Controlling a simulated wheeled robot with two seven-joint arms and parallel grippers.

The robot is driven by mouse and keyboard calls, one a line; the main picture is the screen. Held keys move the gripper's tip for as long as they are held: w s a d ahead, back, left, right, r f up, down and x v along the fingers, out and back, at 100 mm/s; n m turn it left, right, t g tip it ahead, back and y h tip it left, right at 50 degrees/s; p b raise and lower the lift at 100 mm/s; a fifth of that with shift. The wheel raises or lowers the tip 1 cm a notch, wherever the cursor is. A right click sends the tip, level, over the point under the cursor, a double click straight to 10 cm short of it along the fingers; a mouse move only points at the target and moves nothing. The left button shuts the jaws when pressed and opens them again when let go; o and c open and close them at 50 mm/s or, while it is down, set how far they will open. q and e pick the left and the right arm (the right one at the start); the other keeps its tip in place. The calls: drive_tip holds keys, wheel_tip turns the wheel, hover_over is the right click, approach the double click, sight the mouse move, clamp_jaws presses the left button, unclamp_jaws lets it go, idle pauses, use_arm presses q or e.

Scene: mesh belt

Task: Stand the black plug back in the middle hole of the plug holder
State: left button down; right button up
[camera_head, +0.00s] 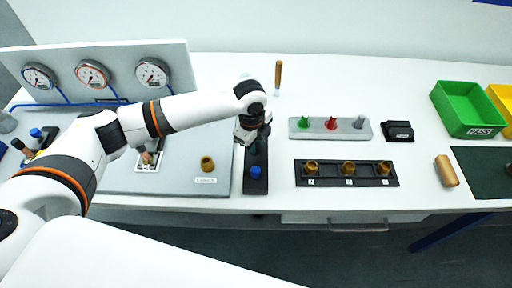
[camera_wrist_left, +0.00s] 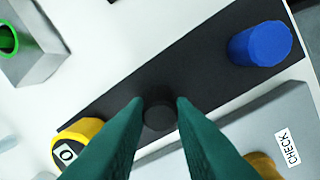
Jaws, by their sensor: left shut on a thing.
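The plug holder is a long black strip (camera_head: 256,187) on the white table, also seen running diagonally in the left wrist view (camera_wrist_left: 205,75). A blue plug (camera_head: 256,172) stands at its near end; it also shows in the wrist view (camera_wrist_left: 260,44). A yellow plug with a white label (camera_wrist_left: 76,142) stands at the other end. My left gripper (camera_head: 252,147) points down over the middle of the holder. Its green fingers are shut on the black plug (camera_wrist_left: 160,114). Whether the plug's lower end is inside the middle hole cannot be told. My right gripper is out of view.
A grey panel marked CHECK (camera_wrist_left: 245,127) with a brass-coloured knob (camera_head: 207,163) lies left of the holder. To the right are a grey block with coloured pegs (camera_head: 341,134) and a black tray with several brass fittings (camera_head: 333,182). Bare table lies between.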

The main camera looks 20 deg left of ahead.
sight(258, 146)
use_arm(q)
drive_tip(key=shift+y, duration=0.3)
wheel_tip(258, 146, up, 8)
drive_tip(key=shift+d+r+b, duration=0.15)
drive_tip(key=shift+b, duration=0.9)
drive_tip(key=shift+g+y, duration=0.3)
drive_tip(key=shift+y, duration=0.6)
drive_tip(key=shift+w+d+f, duration=0.1)
drive_tip(key=shift+d+f, duration=0.05)
drive_tip(key=shift+f, duration=1.15)
drive_tip(key=shift+d+f, duration=0.1)
drive_tip(key=shift+f, duration=1.2)
drive_tip(key=shift+p, duration=0.65)
drive_tip(key=shift+p, duration=0.55)
